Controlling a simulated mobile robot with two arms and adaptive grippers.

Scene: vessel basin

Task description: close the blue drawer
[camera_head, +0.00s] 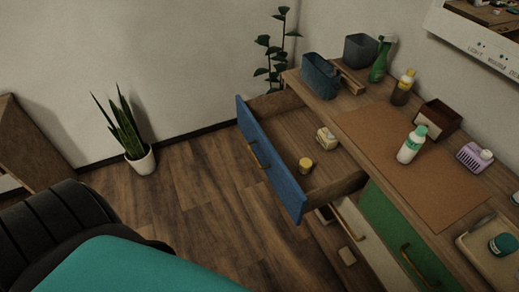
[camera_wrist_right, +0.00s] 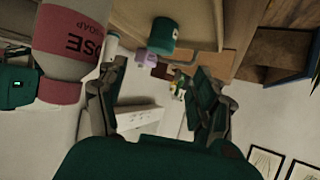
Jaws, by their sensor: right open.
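The blue drawer (camera_head: 268,158) stands pulled out from the wooden cabinet in the head view. Its front has a brass handle (camera_head: 258,154). A small yellow-lidded jar (camera_head: 305,165) and a cream-coloured item (camera_head: 326,138) lie inside it. My right gripper (camera_wrist_right: 160,82) shows only in the right wrist view. Its two fingers are spread apart with nothing between them. A dark blue panel at the upper right of that view may be the drawer, but I cannot tell surely. My left gripper is not in view.
A white drawer (camera_head: 356,236) and a green drawer (camera_head: 402,235) are beside and below the blue one. A potted plant (camera_head: 140,160) stands left. Wooden floor (camera_head: 205,200) is clear before the drawer.

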